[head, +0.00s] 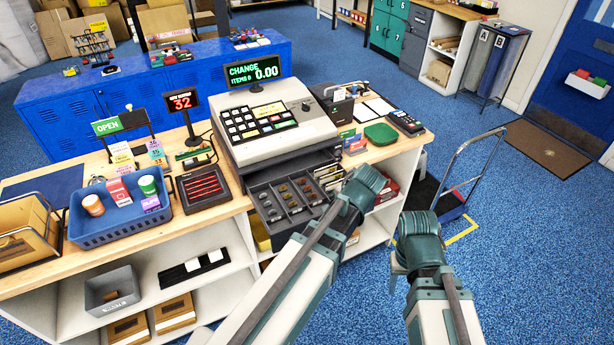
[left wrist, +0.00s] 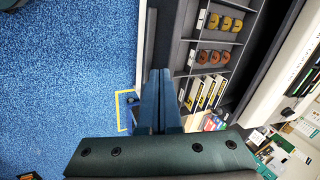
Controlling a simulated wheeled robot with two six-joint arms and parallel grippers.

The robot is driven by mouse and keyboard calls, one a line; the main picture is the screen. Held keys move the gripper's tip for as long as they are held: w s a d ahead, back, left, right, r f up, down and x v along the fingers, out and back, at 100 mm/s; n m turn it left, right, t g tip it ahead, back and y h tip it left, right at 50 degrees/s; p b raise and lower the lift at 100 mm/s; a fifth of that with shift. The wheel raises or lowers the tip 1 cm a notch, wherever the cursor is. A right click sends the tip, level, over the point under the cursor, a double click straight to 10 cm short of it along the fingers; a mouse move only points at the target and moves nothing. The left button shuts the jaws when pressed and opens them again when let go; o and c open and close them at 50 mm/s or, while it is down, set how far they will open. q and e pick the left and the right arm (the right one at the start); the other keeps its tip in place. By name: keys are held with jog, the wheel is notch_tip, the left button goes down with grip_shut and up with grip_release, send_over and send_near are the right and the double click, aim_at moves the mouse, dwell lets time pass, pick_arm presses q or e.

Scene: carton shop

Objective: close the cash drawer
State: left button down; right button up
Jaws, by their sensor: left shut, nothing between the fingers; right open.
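The cash drawer (head: 262,205) stands open under the grey cash register (head: 290,130) in the head view. Coins and notes lie in its compartments. The drawer also shows in the left wrist view (left wrist: 187,55). There my left gripper (left wrist: 160,74) is shut and empty, with its fingertips close by the drawer's front panel; I cannot tell whether they touch it. In the head view my left arm hides that gripper and the drawer's right side. My right gripper (head: 397,264) is open, low over the floor to the right of the counter and away from the drawer, mostly hidden by its wrist.
The wooden counter (head: 235,205) carries a blue basket (head: 85,232) on the left, and a green tray (head: 381,134) and card terminal (head: 406,122) on the right. Open shelves lie below. A hand trolley (head: 462,160) stands at the right. Blue floor is clear in front.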

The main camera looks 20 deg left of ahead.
aim_at(300, 174)
pick_arm(q)
jog(key=w+a+m+t+y+b, duration=0.3)
jog(key=w+a+b, duration=0.2)
jog(key=w+a, duration=0.7)
jog(key=b+x, duration=0.6)
jog(key=x, duration=0.3)
jog(key=shift+w+a+f, duration=0.1)
jog(key=shift+w+a, duration=0.05)
jog(key=shift+a, duration=0.05)
